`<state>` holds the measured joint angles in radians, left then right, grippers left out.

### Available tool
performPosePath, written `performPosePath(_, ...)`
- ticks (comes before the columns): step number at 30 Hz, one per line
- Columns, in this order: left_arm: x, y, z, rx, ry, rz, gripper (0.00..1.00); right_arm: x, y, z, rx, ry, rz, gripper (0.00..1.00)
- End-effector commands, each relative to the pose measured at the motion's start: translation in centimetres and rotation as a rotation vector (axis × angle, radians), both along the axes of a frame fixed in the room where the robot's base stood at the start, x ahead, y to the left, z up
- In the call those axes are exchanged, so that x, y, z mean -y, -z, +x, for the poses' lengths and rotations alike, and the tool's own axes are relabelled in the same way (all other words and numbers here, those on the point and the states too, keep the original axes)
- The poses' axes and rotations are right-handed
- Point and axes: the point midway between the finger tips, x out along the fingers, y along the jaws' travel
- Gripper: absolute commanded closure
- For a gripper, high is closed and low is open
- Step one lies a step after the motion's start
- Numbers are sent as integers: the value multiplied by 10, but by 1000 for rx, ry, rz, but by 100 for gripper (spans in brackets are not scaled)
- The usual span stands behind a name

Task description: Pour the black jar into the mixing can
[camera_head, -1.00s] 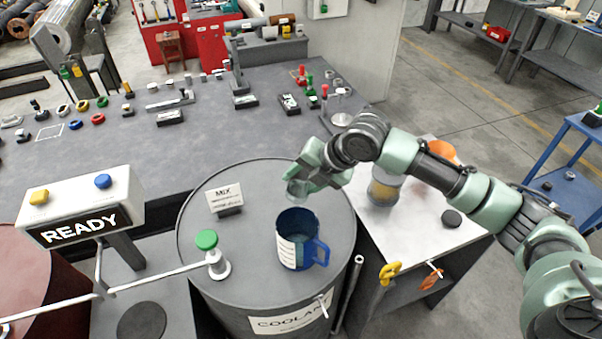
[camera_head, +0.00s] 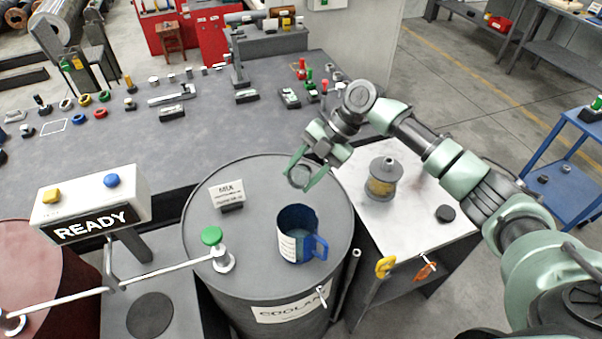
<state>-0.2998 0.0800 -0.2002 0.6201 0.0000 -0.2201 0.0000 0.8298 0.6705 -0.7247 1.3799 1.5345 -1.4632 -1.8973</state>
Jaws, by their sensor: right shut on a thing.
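The mixing can (camera_head: 297,238) is a blue mug-like can with a white label and a handle on its right. It stands upright and open on the grey drum, in front of the MIX sign (camera_head: 228,194). My right gripper (camera_head: 303,174) is above the drum, behind the can and slightly above it in the picture. It is shut on a small greyish round jar (camera_head: 299,177), mostly covered by the fingers. I cannot tell its contents or exact tilt. The jar is apart from the can. My left gripper is not in view.
The READY box (camera_head: 92,210) stands at left.

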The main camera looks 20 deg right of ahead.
Motion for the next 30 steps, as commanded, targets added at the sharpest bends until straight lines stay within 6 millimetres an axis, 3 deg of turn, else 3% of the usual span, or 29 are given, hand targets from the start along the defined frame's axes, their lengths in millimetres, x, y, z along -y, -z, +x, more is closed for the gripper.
performPosePath(6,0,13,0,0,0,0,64,-1,-6,2,-197,2,112,100)
performPosePath(19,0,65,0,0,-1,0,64,-1,-18,1,-549,-1,302,100)
performPosePath(30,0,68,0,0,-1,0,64,0,-26,0,-600,-1,326,100)
